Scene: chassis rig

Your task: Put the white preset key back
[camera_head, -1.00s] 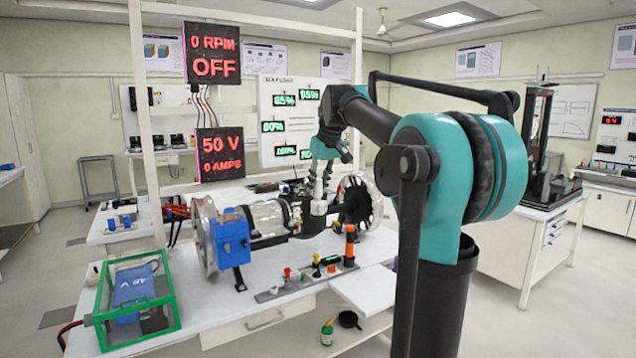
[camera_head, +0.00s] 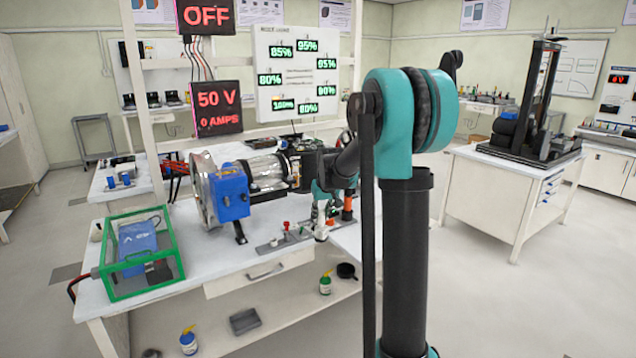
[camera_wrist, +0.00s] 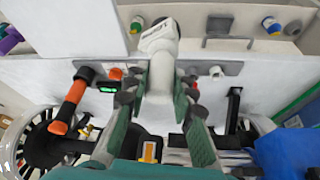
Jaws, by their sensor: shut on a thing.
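The white preset key (camera_wrist: 160,72) is in the middle of the wrist view, with a lettered white head. My gripper (camera_wrist: 158,95) is shut on it, with a dark-tipped finger on either side. In the head view the gripper (camera_head: 321,216) is low above the right part of the grey control strip (camera_head: 268,247), and a bit of the white key (camera_head: 321,232) shows below it. The strip (camera_wrist: 250,68) also lies behind the key in the wrist view. I cannot tell if the key touches it. Any socket beneath the key is hidden.
The blue box (camera_head: 230,195) and motor rig stand to the left. A green-framed case (camera_head: 140,255) is at the bench's left end. Bottles and a tray sit below.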

